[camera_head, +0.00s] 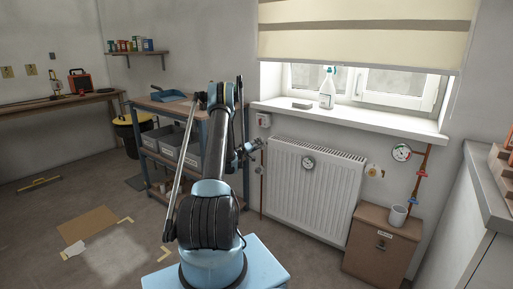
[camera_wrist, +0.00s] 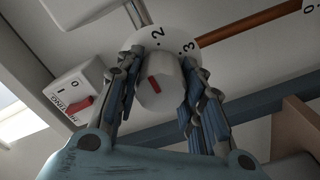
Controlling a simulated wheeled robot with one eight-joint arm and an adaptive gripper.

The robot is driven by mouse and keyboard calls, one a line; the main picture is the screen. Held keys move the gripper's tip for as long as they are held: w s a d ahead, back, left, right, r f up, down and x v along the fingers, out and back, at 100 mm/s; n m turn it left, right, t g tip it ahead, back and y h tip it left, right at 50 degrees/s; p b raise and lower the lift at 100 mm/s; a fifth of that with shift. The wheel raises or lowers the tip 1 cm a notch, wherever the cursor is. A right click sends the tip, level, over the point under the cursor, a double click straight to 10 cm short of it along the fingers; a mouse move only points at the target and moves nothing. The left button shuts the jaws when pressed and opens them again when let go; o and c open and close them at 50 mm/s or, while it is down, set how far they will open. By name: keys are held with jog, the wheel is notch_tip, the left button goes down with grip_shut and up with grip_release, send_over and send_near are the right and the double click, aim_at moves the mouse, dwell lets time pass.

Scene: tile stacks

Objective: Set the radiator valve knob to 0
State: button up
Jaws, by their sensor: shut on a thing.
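The radiator valve knob (camera_wrist: 158,88) is white with a short red mark on its face, in the middle of the wrist view. Behind it is a white round dial (camera_wrist: 172,38) showing the numbers 2 and 3. The 0 of the dial is not visible, and I cannot tell which number the red mark lines up with. My gripper (camera_wrist: 160,76) has its blue-padded fingers on both sides of the knob, shut on it. In the head view my gripper (camera_head: 250,149) is at the left end of the white radiator (camera_head: 318,190); the knob is not clear there.
A white switch box (camera_wrist: 90,92) with a red rocker is close to the left of my fingers. In the head view, a windowsill (camera_head: 350,118) juts out above the radiator. A workbench shelf (camera_head: 170,150) stands left, and a brown cabinet (camera_head: 380,245) stands right.

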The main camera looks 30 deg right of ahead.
jog(key=n, duration=0.4)
jog(key=shift+w+a+f+n, duration=0.1)
jog(key=shift+w+a+n, duration=0.1)
jog(key=shift+w+n, duration=0.1)
jog(key=n, duration=0.4)
jog(key=shift+f+n, duration=0.1)
jog(key=shift+n, duration=0.2)
jog(key=n, duration=0.4)
jog(key=shift+s+f+n, duration=0.1)
jog(key=shift+n, duration=0.2)
jog(key=shift+s+n, duration=0.1)
jog(key=shift+n, duration=1.9)
jog(key=o, duration=1.1)
jog(key=shift+d, duration=0.1)
jog(key=shift+c, duration=0.2)
jog(key=shift+s, duration=0.1)
jog(key=v, duration=1.2)
